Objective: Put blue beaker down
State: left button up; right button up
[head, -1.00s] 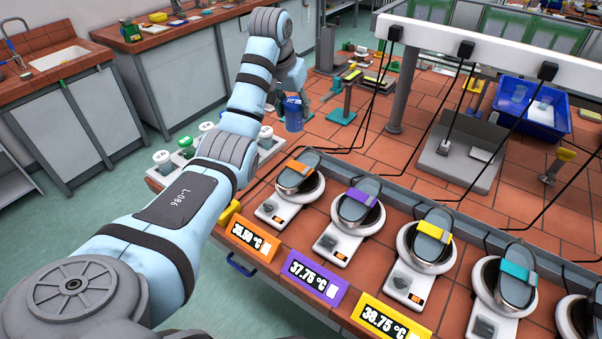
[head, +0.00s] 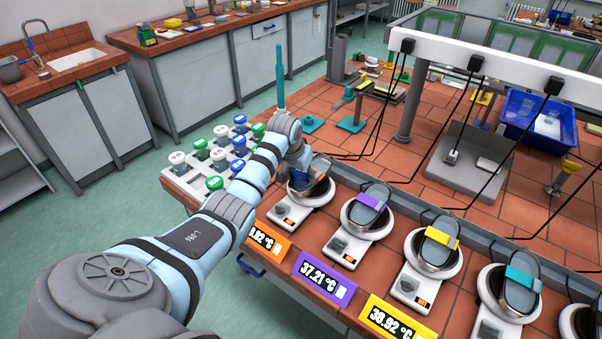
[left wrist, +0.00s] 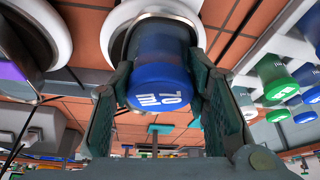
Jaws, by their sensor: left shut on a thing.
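The blue beaker, marked 70 ml, is between the fingers of my left gripper (left wrist: 160,100) in the left wrist view, where its blue end (left wrist: 158,62) faces the camera. In the head view my left gripper (head: 299,168) is at the leftmost heater (head: 290,212), the one behind the orange display. The beaker (head: 300,181) shows there as a small blue patch at the heater's round top. I cannot tell whether it touches the heater. My right gripper is not in view.
More heaters with purple (head: 371,196), yellow (head: 441,237) and teal (head: 522,278) marks stand in a row to the right. A white rack (head: 198,185) of capped jars stands to the left. A blue bin (head: 540,125) sits at the back right.

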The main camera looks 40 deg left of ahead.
pick_arm(q)
jog(key=shift+f, duration=0.1)
jog(key=o, duration=1.1)
jog(key=shift+f, duration=0.1)
jog(key=shift+o, duration=0.2)
jog(key=shift+w, duration=0.15)
jog(key=shift+r, duration=0.25)
jog(key=v, duration=1.2)
jog(key=shift+f, duration=0.1)
